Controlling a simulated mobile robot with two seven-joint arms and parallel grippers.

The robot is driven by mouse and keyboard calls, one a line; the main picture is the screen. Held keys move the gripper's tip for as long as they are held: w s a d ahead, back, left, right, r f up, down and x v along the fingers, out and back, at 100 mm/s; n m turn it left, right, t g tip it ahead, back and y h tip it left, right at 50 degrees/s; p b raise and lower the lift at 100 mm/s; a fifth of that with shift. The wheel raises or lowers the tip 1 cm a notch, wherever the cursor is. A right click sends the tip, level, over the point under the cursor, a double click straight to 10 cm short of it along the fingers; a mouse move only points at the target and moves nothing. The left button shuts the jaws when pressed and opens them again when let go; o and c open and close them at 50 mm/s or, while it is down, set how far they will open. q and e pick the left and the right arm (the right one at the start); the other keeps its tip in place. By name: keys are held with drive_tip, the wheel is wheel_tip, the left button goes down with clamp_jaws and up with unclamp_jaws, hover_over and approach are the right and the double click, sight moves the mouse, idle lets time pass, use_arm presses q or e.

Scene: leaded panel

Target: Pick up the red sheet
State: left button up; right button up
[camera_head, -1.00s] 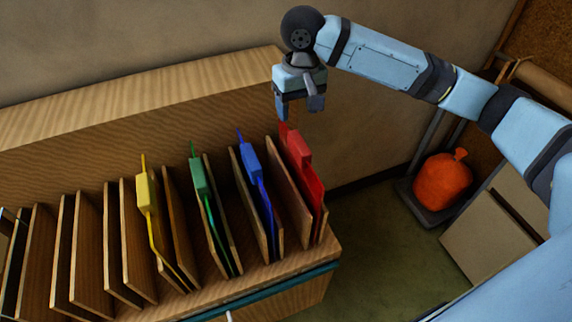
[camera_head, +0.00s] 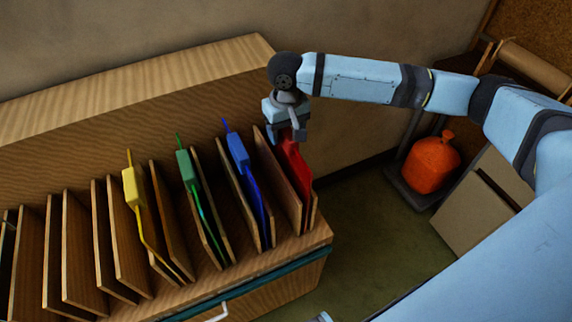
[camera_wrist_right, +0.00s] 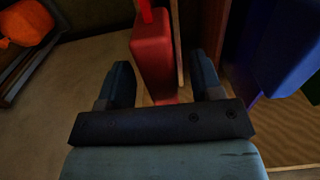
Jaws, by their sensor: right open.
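The red sheet (camera_head: 297,168) stands upright in the rightmost slot of the wooden rack, with a red block on its top edge. My right gripper (camera_head: 288,134) is just above it, pointing down, and its fingers overlap the red block in the head view. In the right wrist view the red block (camera_wrist_right: 152,55) lies between the two open fingers of the right gripper (camera_wrist_right: 165,85), closer to the left one, with a visible gap on the right. The sheet's lower part is partly hidden by a divider. My left gripper is not in view.
The wooden rack (camera_head: 290,248) also holds a blue sheet (camera_head: 239,148), a green sheet (camera_head: 187,170) and a yellow sheet (camera_head: 130,187), each between upright dividers. A wall stands behind. An orange bag (camera_head: 431,165) and a cardboard box (camera_head: 480,212) are on the right.

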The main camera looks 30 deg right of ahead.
drive_tip(key=shift+f, duration=0.7)
drive_tip(key=c, duration=1)
drive_tip(key=shift+r, duration=0.1)
drive_tip(key=shift+c, duration=0.5)
drive_tip(key=shift+w+r, duration=0.1)
